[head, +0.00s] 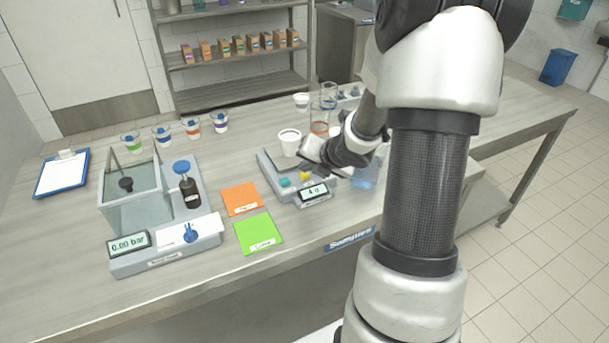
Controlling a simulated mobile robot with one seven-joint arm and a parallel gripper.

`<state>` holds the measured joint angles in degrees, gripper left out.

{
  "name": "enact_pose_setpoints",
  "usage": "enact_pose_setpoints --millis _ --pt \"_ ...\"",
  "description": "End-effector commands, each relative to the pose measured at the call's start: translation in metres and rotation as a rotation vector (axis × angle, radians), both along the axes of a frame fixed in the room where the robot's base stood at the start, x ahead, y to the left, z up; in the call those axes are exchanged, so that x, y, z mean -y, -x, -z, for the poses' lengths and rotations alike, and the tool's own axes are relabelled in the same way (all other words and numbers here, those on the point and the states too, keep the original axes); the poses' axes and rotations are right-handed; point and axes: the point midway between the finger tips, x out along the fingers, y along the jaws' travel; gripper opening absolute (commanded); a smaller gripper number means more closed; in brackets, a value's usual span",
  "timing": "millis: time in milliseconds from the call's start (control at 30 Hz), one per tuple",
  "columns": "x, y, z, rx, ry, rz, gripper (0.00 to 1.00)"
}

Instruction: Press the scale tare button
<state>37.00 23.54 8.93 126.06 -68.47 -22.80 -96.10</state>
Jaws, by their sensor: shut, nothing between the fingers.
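The scale (272,167) sits near the front edge of the bench, with a white cup (289,143) at its back, apparently on its plate. Its small display (315,191) appears to read 4 g. A teal button (285,183) and a yellow button (306,176) are on its front part; I cannot read any label on them. My gripper (307,168) is shut and empty, low over the scale's right front, close to the yellow button. I cannot tell whether it touches that button. My gripper and arm hide the scale's right side.
Orange (242,199) and green (258,232) cards lie left of the scale. A device with a clear chamber (130,190) and a 0.00 bar display stands farther left. Glass beakers (328,95) stand behind my gripper. Several small cups (192,128) stand at the back left.

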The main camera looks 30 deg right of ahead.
Motion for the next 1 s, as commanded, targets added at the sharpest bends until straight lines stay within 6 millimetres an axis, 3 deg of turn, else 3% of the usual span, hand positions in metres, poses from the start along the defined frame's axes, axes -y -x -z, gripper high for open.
enact_pose_setpoints --millis 1000 --pt "0.0003 0.0002 0.0091 -0.001 0.000 0.001 0.00"
